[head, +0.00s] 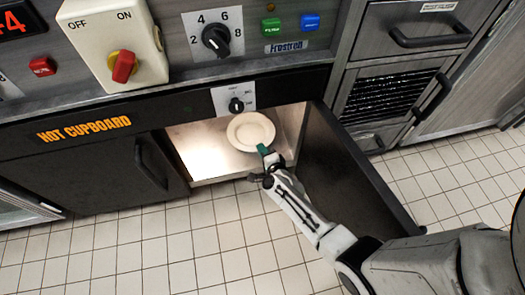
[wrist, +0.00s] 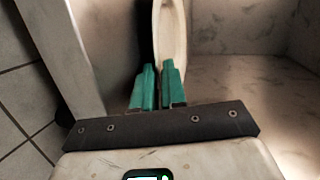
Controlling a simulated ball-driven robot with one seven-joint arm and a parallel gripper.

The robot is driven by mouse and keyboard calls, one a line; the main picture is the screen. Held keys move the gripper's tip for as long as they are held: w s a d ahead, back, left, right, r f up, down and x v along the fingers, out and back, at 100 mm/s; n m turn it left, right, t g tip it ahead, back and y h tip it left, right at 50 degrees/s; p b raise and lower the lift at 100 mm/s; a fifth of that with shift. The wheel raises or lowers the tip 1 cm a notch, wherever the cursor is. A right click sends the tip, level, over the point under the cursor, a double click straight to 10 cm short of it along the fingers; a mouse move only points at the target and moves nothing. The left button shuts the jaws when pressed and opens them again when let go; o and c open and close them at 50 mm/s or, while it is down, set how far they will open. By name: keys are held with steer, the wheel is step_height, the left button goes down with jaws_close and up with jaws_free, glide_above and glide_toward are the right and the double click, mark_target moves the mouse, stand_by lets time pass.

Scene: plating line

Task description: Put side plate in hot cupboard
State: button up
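The side plate (head: 250,131) is a round cream plate seen at the opening of the hot cupboard (head: 70,180). My gripper (head: 264,150) reaches to the plate's near rim. In the wrist view the plate (wrist: 170,35) shows almost edge-on, with its rim between the green fingertips (wrist: 158,85). The fingers are close together on the rim. The cupboard's right door (head: 335,165) stands open and its pale interior is lit. In the wrist view, pale cupboard walls (wrist: 235,25) surround the plate on the right. I cannot tell whether the plate touches the cupboard floor.
My arm passes just left of the open door. The left cupboard door (head: 150,160) is shut. A control panel with a rotary knob (head: 215,40) and an on-off switch box (head: 115,45) is above. The tiled floor (head: 200,250) in front is clear.

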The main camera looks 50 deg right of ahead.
steer(key=shift+o, duration=0.2)
steer(key=shift+r, duration=0.2)
steer(key=shift+s+a, duration=0.1)
steer(key=shift+s, duration=0.1)
steer(key=p+v, duration=0.2)
steer(key=v, duration=1)
steer(key=a+r+n+g+y, duration=0.4)
steer(key=a+n+y, duration=0.4)
steer(key=n, duration=0.5)
steer(key=s+r+n+g+h, duration=0.1)
steer(key=s+r+n+g, duration=0.3)
steer(key=s, duration=0.4)
steer(key=s+d+r+n+g+h, duration=0.1)
steer(key=s+r+n+g, duration=0.3)
steer(key=s, duration=0.3)
steer(key=shift+s+d+r+n+h, duration=0.3)
steer(key=shift+s+r+n, duration=0.1)
steer(key=shift+r+n, duration=0.2)
